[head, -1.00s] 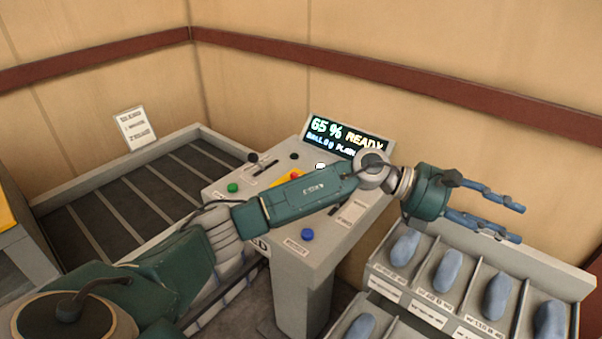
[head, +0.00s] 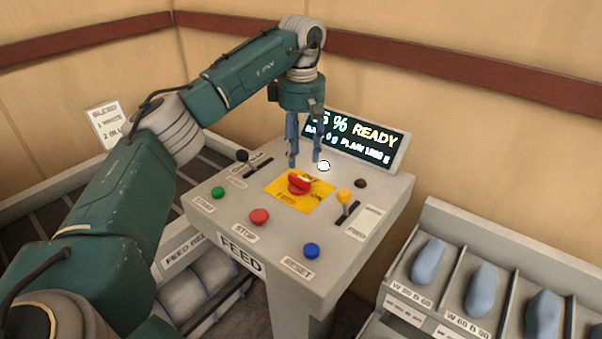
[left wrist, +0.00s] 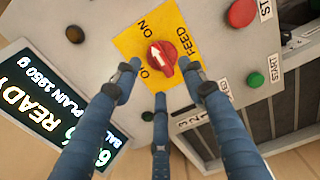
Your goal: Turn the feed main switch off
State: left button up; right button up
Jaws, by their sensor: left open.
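The feed main switch is a red rotary knob (head: 299,183) on a yellow plate (head: 283,196) in the middle of the feed console's top. In the left wrist view the knob (left wrist: 162,60) carries a white arrow, and lettering including ON and FEED surrounds it. A finger partly covers another label, so I cannot read it fully. My left gripper (head: 304,163) points down above the knob's far side, fingers spread, empty and apart from it. In the left wrist view the gripper's blue fingers frame the knob from below. My right gripper is not in view.
A lit display (head: 362,144) reading READY stands behind. Bins with blue pieces (head: 428,261) are at right.

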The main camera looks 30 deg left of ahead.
aim_at(301, 176)
pick_arm(q)
notch_tip(301, 176, down, 2)
jog(key=shift+s+f, duration=0.1)
jog(key=f, duration=0.2)
jog(key=a+f+p, duration=0.1)
jog(key=shift+w+f, duration=0.25)
jog(key=shift+w, duration=0.1)
jog(key=shift+d+f, duration=0.25)
jog(key=shift+f, duration=0.75)
jog(key=shift+a+f, duration=0.1)
jog(key=shift+c, duration=1.3)
grip_shut()
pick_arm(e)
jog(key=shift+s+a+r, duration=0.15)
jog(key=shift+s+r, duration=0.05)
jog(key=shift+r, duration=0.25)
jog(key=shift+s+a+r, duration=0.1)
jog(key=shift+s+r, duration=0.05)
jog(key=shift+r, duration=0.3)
